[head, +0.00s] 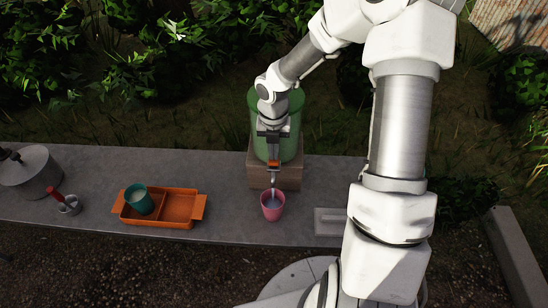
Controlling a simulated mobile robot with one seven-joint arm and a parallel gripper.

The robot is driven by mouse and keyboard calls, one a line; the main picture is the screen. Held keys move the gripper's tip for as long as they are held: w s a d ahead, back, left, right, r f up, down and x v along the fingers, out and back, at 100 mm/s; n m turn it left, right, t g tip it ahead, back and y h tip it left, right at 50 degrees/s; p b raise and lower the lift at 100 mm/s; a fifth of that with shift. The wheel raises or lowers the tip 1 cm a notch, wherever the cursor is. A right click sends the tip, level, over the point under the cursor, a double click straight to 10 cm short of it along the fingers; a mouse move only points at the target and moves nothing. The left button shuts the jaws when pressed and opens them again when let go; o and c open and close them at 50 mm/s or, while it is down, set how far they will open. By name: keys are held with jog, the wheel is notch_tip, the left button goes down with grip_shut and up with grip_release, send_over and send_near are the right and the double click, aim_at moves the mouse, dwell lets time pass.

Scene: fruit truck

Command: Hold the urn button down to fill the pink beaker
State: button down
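The green urn (289,146) stands on a brown block (260,175) on the grey counter, partly hidden behind my arm. My gripper (273,157) points down in front of the urn; its fingers look together, as one narrow dark column. The fingertips are at the orange part (274,166) of the urn's tap, seemingly touching it. The grey spout (273,180) comes down below that. The pink beaker (272,213) stands upright under the spout, with a bluish-grey surface inside it. I cannot tell whether water is running.
An orange divided tray (181,223) holds a teal cup (139,201). Farther left are a metal pot (33,174) and a small container (70,206) with a red-handled tool. A light slab (328,222) lies right of the beaker. The counter between tray and beaker is clear.

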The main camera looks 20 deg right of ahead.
jog(key=shift+s+d+f+g, duration=0.1)
jog(key=shift+s+f+g, duration=0.2)
jog(key=shift+s+f, duration=0.35)
jog(key=r+p, duration=0.2)
jog(key=shift+w+r+p, duration=0.2)
jog(key=shift+w+p, duration=0.1)
jog(key=shift+p, duration=0.1)
jog(key=shift+w+r, duration=0.1)
jog(key=shift+r, duration=0.1)
notch_tip(320, 180, up, 3)
jog(key=p, duration=0.3)
jog(key=shift+r, duration=0.95)
